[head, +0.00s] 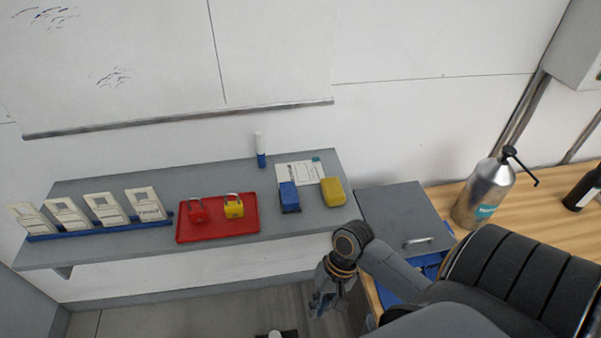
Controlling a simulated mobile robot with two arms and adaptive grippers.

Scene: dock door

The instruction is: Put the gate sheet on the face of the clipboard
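Several printed cards (103,208) stand in a blue rack at the left of the grey shelf; I cannot tell whether one is the gate sheet. A white printed sheet (293,172) with a teal mark lies at the right of the shelf, partly covered by a blue block and a yellow block. I cannot clearly make out a clipboard. My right gripper (325,303) hangs fingers down in front of the shelf's right end, apart from the sheet and cards. Its fingers are small and dark, and their opening is unclear. My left gripper is not in view.
The shelf (110,246) also holds a red tray (253,228) with red and yellow padlocks, and a white-and-blue marker (260,150). A grey lid (405,212) with a handle is at right. A metal canister (482,192) stands on the wooden bench (540,228).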

